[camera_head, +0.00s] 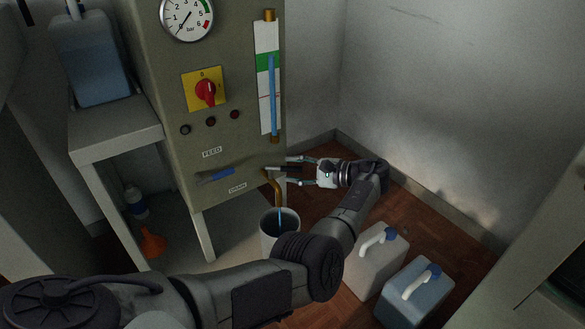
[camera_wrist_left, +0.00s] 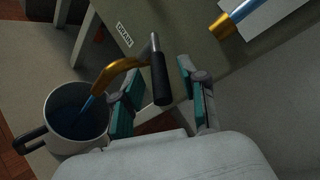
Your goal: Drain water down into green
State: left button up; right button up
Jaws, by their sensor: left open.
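The sight glass (camera_head: 273,95) on the panel holds a blue water column whose top is at the green band (camera_head: 268,62), near its upper edge. The brass drain spout (camera_head: 276,186) lets a thin blue stream fall into a bucket (camera_head: 280,232); the stream also shows in the left wrist view (camera_wrist_left: 88,104). My left gripper (camera_head: 290,171) is open at the drain. Its fingers stand on either side of the black drain lever (camera_wrist_left: 160,78), apparently without gripping it. The bucket (camera_wrist_left: 76,120) has blue water inside. My right gripper is out of view.
The blue feed lever (camera_head: 216,175) is left of the drain. A pressure gauge (camera_head: 187,15) and red switch (camera_head: 205,91) are above. Two jerrycans (camera_head: 376,262) (camera_head: 412,292) stand on the floor at right. A stand (camera_head: 115,135) with a blue canister (camera_head: 92,60) is at left.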

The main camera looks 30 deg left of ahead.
pick_arm(q)
jog(key=shift+s+a, duration=0.1)
jog(key=shift+a, duration=0.3)
jog(key=shift+c, duration=0.3)
grip_shut()
jog(key=shift+f, duration=0.1)
